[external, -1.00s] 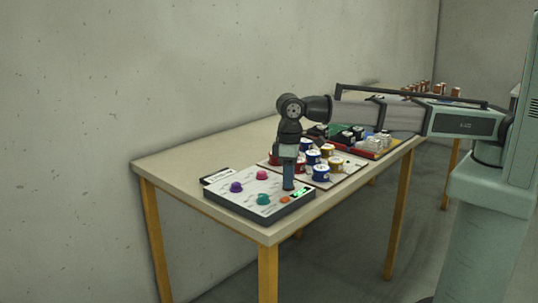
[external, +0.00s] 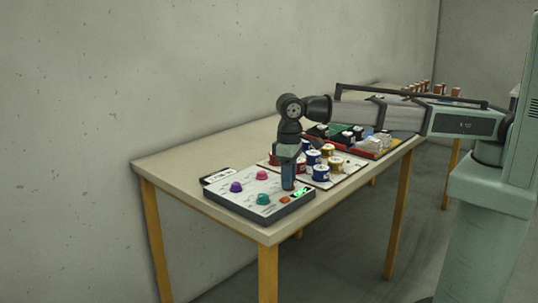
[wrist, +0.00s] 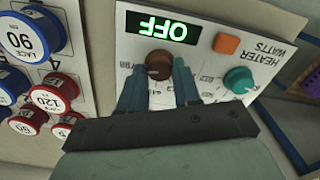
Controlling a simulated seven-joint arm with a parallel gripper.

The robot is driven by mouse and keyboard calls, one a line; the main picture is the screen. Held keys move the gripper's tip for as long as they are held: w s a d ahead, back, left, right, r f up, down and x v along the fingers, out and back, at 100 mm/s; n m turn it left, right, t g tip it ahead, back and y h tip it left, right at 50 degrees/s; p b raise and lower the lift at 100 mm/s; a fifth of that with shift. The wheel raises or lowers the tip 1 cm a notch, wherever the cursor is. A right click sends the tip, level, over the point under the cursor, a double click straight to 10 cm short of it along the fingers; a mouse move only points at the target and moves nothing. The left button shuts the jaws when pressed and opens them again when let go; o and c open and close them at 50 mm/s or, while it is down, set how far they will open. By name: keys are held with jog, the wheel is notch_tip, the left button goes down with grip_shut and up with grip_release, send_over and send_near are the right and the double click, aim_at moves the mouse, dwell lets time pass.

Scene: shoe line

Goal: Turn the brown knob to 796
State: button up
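The brown knob (wrist: 158,64) is on the control panel (wrist: 205,68), beside the green display (wrist: 163,27), which reads OFF upside down in the wrist view. My gripper (wrist: 159,68) is pointed at the panel with one finger on each side of the brown knob. The fingers are apart, and I see no clear grip on the knob. In the external view my gripper (external: 288,188) stands upright over the right part of the panel (external: 218,197) and hides the brown knob. The display (external: 301,192) glows green beside it.
The panel also has a teal knob (external: 263,199), a purple knob (external: 236,187), a pink knob (external: 262,175) and an orange button (wrist: 227,44). Several red and blue labelled spools (wrist: 32,35) stand close beside the panel. The table (external: 165,167) has free room behind.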

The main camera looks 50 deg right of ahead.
jog(key=o, duration=0.4)
notch_tip(320, 180, up, 14)
dwell(0.7)
jog(key=shift+f, duration=0.1)
dwell(0.4)
